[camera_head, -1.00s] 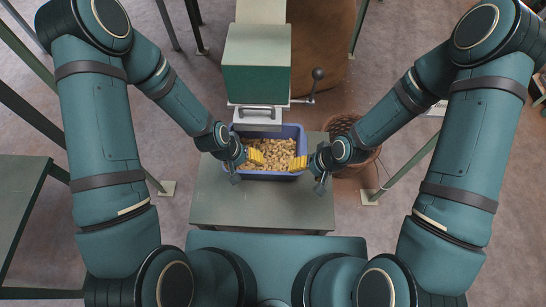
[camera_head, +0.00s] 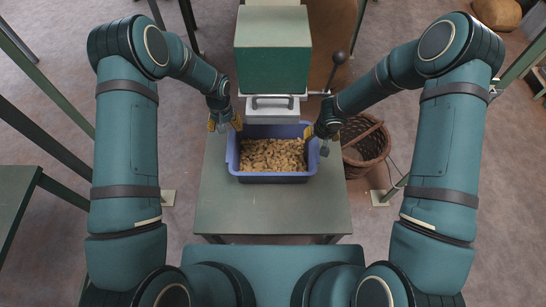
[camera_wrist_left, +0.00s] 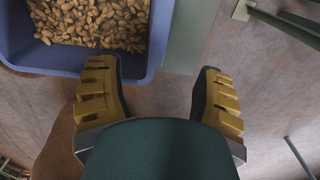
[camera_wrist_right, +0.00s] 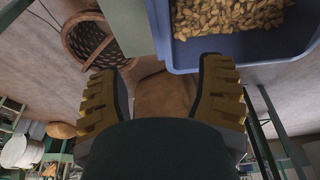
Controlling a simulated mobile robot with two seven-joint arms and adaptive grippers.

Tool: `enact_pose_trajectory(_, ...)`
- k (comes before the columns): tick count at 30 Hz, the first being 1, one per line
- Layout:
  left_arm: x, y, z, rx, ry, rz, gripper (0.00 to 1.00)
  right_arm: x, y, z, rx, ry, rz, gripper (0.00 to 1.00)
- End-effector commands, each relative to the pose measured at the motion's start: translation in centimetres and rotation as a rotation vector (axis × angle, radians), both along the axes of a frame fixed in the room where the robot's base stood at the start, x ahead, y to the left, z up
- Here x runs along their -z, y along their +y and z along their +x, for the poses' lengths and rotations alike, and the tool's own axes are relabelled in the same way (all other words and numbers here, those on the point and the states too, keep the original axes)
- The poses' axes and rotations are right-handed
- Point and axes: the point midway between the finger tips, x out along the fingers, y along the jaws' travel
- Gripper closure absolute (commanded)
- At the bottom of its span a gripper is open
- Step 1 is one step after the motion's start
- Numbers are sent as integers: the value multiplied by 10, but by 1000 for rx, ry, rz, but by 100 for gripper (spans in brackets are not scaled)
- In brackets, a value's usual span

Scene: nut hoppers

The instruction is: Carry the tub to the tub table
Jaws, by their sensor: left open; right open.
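The blue tub (camera_head: 272,178), holding many tan nuts, sits upright on a grey-green table (camera_head: 272,211) below a hopper. My left gripper (camera_head: 224,122) is open at the tub's far left corner. In the left wrist view its empty fingers (camera_wrist_left: 160,95) spread near the tub's corner (camera_wrist_left: 155,50), one finger overlapping it in the picture. My right gripper (camera_head: 318,134) is open at the far right side. In the right wrist view its fingers (camera_wrist_right: 165,95) are empty, one in front of the tub's corner (camera_wrist_right: 185,55). Whether either touches the rim cannot be told.
The green hopper (camera_head: 273,55) with a pale handled front (camera_head: 272,107) stands just behind the tub, a lever (camera_head: 338,62) at its right. A wicker basket (camera_head: 366,145) stands on the floor to the right. Another green tabletop (camera_head: 15,195) shows at the left edge.

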Motion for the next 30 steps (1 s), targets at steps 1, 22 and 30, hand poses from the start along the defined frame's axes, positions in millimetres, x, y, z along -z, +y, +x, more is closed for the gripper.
enact_pose_trajectory(1, 0, 0, 0, 0, 0, 0, 32, 0, 0, 0, 0, 0, 0, 32)
enact_pose_trajectory(22, 71, -1, -1, 0, 3, -2, 32, 68, 0, 17, -1, 4, 2, 32)
enact_pose_trajectory(30, 115, -1, -1, 0, 1, -3, 32, 110, 0, 29, -1, 3, 1, 32)
